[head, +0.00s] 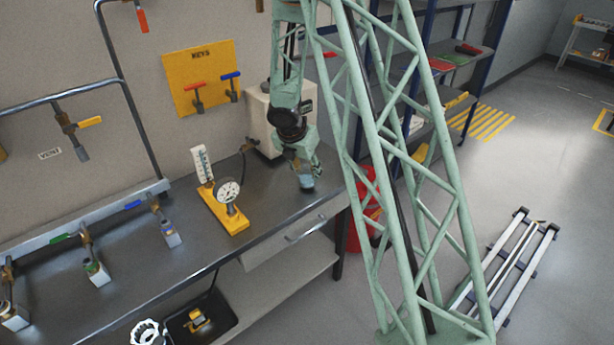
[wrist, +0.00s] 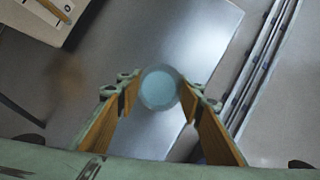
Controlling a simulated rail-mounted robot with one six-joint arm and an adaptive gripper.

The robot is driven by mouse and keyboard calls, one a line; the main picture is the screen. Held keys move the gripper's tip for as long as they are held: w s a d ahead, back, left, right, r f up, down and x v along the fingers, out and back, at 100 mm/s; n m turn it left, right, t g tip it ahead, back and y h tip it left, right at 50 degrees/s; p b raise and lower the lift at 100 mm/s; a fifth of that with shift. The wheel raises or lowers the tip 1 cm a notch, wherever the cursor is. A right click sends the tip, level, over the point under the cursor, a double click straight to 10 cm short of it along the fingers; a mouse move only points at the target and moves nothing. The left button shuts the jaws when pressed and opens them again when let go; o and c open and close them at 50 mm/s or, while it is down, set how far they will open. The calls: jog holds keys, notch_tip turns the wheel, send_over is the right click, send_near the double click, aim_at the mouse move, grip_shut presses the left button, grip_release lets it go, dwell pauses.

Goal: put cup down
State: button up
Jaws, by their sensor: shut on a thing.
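The cup (wrist: 159,89) is a round, pale blue vessel seen from above in the wrist view, between the two fingers. My gripper (wrist: 158,97) is shut on it, with tan pads on either side. In the head view, the cup (head: 307,183) shows as a small bluish shape below my gripper (head: 306,172), over the right end of the grey workbench (head: 265,215). I cannot tell whether its base touches the bench top.
A yellow stand with a dial gauge (head: 228,190) stands left of my gripper. A cream box (head: 262,120) is behind it. Valves with small blocks (head: 97,271) line the bench's left part. The bench's right edge is close to the gripper.

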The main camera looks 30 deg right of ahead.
jog(key=shift+f, duration=0.55)
jog(key=shift+f+b, duration=0.15)
jog(key=shift+b, duration=0.15)
jog(key=o, duration=0.9)
jog(key=shift+r, duration=0.2)
jog(key=shift+a+r+p, duration=0.15)
jog(key=shift+r+p, duration=0.25)
jog(key=shift+r, duration=0.1)
jog(key=p+v, duration=0.3)
jog(key=v, duration=0.8)
jog(key=shift+s, duration=0.15)
